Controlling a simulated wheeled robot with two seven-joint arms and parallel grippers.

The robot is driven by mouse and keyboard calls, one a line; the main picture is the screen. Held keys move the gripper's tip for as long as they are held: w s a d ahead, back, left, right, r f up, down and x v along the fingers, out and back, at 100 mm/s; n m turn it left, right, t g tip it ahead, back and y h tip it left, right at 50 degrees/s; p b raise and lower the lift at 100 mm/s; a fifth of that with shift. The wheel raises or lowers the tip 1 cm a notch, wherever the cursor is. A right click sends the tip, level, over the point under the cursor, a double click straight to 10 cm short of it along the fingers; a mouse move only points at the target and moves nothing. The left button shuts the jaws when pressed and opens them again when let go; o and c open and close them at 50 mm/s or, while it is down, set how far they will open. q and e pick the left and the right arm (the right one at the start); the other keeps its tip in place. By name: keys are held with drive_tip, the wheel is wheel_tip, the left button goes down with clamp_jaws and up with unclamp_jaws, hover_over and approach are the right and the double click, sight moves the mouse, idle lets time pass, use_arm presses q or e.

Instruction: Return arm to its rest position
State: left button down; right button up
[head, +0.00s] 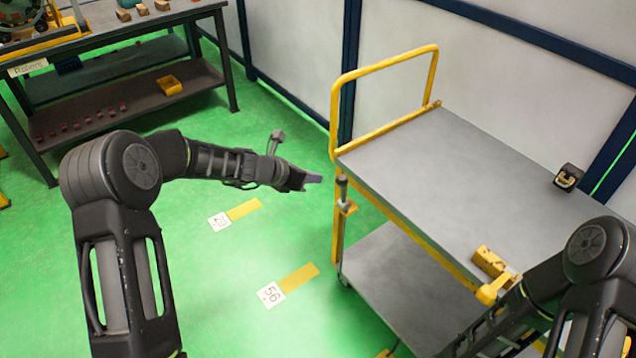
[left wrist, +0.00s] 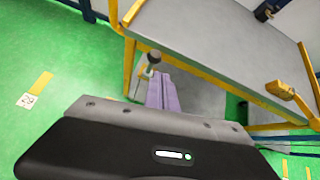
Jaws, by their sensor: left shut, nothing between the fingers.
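My left arm reaches across from the left in the head view. Its gripper (head: 312,178) hangs in the air over the green floor, just left of the cart, apart from it. In the left wrist view its purple fingers (left wrist: 160,92) are together with nothing between them. My right arm comes in at the lower right of the head view, in front of the cart's near corner. Its gripper is not visible.
A grey two-shelf cart (head: 455,170) with a yellow frame stands close on the right. A knobbed part (head: 343,190) stands at its near left edge. A workbench (head: 130,35) is at the back left.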

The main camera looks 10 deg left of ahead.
use_arm(q)
drive_tip(key=shift+r, duration=0.1)
idle(0.5)
drive_tip(key=s+f+m+g+y, duration=0.3)
drive_tip(key=s+f+m+y, duration=0.1)
drive_tip(key=s+f+m, duration=1.1)
drive_tip(key=s+d+f+m+g, duration=0.1)
drive_tip(key=s+d+f+m, duration=0.2)
drive_tip(key=s, duration=0.5)
drive_tip(key=s+d+f+m+g+h, duration=0.1)
drive_tip(key=s+d+f+m+g, duration=0.1)
drive_tip(key=s+m, duration=0.4)
drive_tip(key=s+d+f+m+g+h, duration=0.1)
drive_tip(key=s+d+f+m, duration=0.3)
drive_tip(key=s, duration=0.8)
drive_tip(key=shift+d+m+g, duration=0.3)
drive_tip(key=shift+d+g, duration=0.1)
drive_tip(key=shift+d, duration=0.45)
